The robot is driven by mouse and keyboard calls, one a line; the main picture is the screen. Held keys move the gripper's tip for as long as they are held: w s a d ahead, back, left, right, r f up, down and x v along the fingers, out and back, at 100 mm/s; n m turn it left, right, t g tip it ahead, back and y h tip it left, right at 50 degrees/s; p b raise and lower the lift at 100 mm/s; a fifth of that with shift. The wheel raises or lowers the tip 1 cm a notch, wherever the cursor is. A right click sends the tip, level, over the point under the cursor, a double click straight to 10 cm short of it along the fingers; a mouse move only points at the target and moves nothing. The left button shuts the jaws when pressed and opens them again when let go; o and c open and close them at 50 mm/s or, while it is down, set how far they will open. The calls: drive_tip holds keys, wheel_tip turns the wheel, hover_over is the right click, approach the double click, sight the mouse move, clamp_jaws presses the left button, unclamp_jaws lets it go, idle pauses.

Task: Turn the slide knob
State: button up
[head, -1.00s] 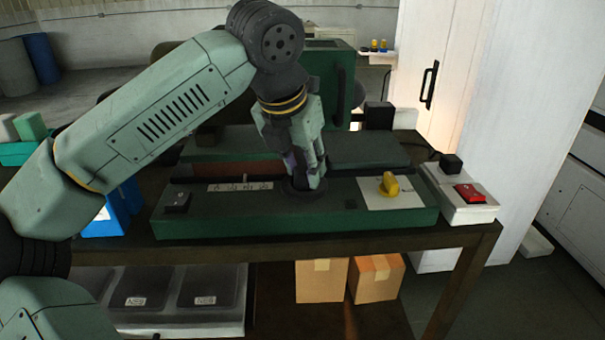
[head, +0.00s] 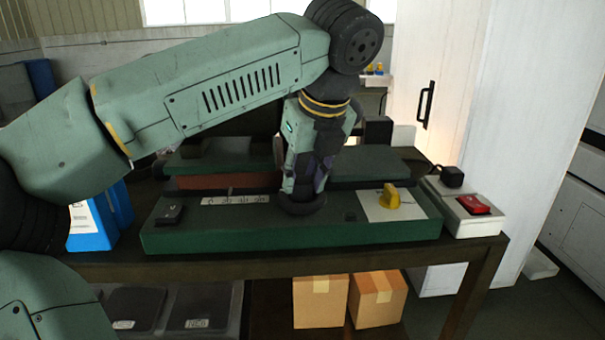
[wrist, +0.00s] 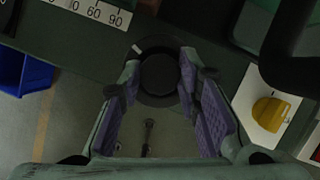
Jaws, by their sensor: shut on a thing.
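The slide knob is a round black knob (wrist: 158,75) on a wider dark disc, with a white mark at its upper left in the wrist view. In the head view, its dark disc (head: 301,206) shows on top of the long green machine bed. My gripper (wrist: 158,78) points down at the knob, with one purple-padded finger on each side, shut on it. In the head view, my gripper (head: 302,190) hides most of the knob. A white scale strip (head: 236,200) lies to the left of the knob; 60 and 90 are readable in the wrist view.
A yellow knob (head: 389,197) sits on a white plate at the bed's right. A box with a red switch (head: 473,205) stands at the table's right end. A small black block (head: 169,214) is at the bed's left.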

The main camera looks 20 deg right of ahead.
drive_tip(key=shift+d+n+g+y+p, duration=0.15)
drive_tip(key=shift+n+y, duration=0.25)
drive_tip(key=shift+n, duration=0.7)
drive_tip(key=shift+n+g+y+p, duration=0.25)
drive_tip(key=shift+n+y, duration=0.15)
drive_tip(key=shift+n, duration=0.7)
drive_tip(key=o, duration=1.1)
